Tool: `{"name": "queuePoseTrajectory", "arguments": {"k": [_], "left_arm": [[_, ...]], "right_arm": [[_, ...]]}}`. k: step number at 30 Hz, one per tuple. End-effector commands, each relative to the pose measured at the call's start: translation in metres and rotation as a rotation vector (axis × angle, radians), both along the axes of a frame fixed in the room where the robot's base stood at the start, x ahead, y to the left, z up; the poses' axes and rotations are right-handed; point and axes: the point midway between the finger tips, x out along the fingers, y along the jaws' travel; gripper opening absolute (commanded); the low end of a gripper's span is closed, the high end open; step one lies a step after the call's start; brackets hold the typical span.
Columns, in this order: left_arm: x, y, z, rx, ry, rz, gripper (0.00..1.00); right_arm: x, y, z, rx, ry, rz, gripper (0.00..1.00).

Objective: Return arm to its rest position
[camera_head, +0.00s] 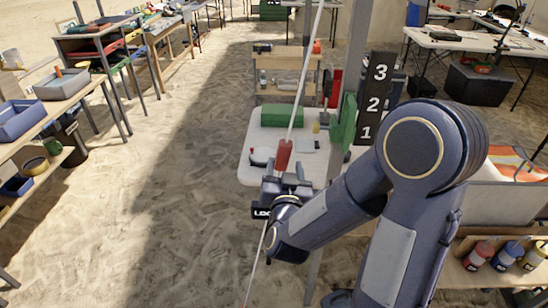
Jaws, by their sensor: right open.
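My right arm comes in from the right and bends back across the lower middle of the head view. My right gripper (286,180) is at its end, open, in front of the near edge of a white table (254,137). A thin pole with a red section (283,155) passes in line with the gripper; I cannot tell whether it touches the jaws. My left gripper is not in view.
The table holds a green box (282,116) and small items. A black sign with numbers (374,98) stands behind my arm. Bottles (478,256) sit on a low shelf at right. Wooden benches with bins (62,84) line the left. Sandy floor (170,170) between is clear.

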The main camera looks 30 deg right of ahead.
Motion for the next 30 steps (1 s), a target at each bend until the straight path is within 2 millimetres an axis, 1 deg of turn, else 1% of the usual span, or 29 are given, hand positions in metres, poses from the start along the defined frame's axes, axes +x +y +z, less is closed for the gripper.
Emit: {"name": "queuePoseTrajectory", "arguments": {"k": [7,11,14,17,20,23,26,27,29,30], "left_arm": [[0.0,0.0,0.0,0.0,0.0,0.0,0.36],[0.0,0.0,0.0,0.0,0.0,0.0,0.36],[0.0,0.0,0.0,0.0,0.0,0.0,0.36],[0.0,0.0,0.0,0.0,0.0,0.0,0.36],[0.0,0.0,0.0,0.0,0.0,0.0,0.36],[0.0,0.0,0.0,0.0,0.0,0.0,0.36],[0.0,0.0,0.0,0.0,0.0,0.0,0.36],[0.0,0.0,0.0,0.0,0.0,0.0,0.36],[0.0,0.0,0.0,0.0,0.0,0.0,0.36],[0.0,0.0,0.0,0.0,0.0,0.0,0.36]], "right_arm": [[0.001,0.0,0.0,0.012,0.003,0.009,0.53],[0.002,0.006,0.001,0.094,0.039,0.078,0.53],[0.0,0.017,0.002,0.198,0.099,0.186,0.53],[-0.011,0.035,0.005,0.301,0.183,0.319,0.53],[-0.033,0.054,0.006,0.377,0.29,0.448,0.53],[-0.064,0.071,0.005,0.425,0.413,0.558,0.53],[-0.103,0.082,0.0,0.452,0.554,0.639,0.53],[-0.12,0.084,-0.003,0.457,0.614,0.663,0.53],[-0.145,0.087,-0.008,0.464,0.699,0.686,0.53],[-0.161,0.087,-0.011,0.464,0.753,0.696,0.53]]}}
